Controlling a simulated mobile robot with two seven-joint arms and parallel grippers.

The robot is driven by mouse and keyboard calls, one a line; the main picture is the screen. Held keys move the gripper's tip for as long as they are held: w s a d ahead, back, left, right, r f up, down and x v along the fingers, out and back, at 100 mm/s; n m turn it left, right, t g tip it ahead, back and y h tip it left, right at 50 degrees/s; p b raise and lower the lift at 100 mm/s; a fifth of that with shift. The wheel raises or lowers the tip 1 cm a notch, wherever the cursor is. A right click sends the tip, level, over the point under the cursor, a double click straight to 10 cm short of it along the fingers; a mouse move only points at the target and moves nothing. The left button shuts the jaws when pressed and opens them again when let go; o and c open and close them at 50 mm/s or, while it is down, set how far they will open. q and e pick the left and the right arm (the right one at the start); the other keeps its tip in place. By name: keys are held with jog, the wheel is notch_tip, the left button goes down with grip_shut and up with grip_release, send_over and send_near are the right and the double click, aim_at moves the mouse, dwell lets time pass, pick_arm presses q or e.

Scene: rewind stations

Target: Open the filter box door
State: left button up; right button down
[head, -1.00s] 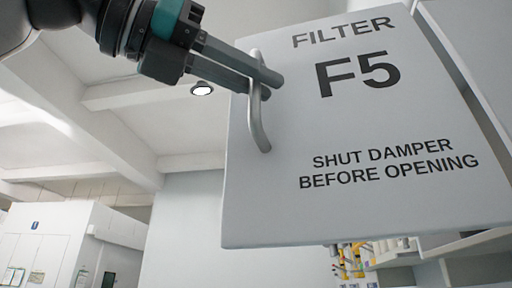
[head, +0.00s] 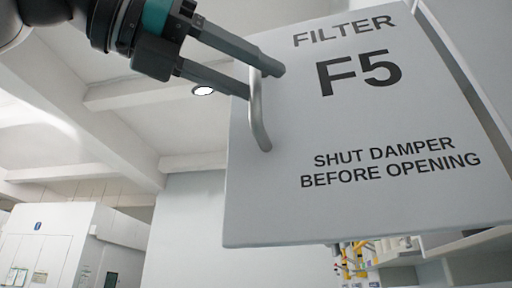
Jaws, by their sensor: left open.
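The filter box door (head: 290,205) is a light grey panel marked "FILTER F5" and "SHUT DAMPER BEFORE OPENING". It fills the right half of the head view and stands swung out from the box body (head: 470,85) behind its right edge. A curved metal handle (head: 258,125) is on the door's left side. My left gripper (head: 265,82) is open, its two fingers spread around the upper part of the handle. Whether either finger touches the handle I cannot tell. My right gripper is not in view.
A white cabinet or booth (head: 60,240) stands far off at lower left. Yellow fittings and shelving (head: 365,262) show below the door. A round ceiling lamp (head: 203,91) and beams are overhead. The space left of the door is clear.

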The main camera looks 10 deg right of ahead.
pick_arm(q)
jog(key=v, duration=1.4)
jog(key=shift+a, duration=0.2)
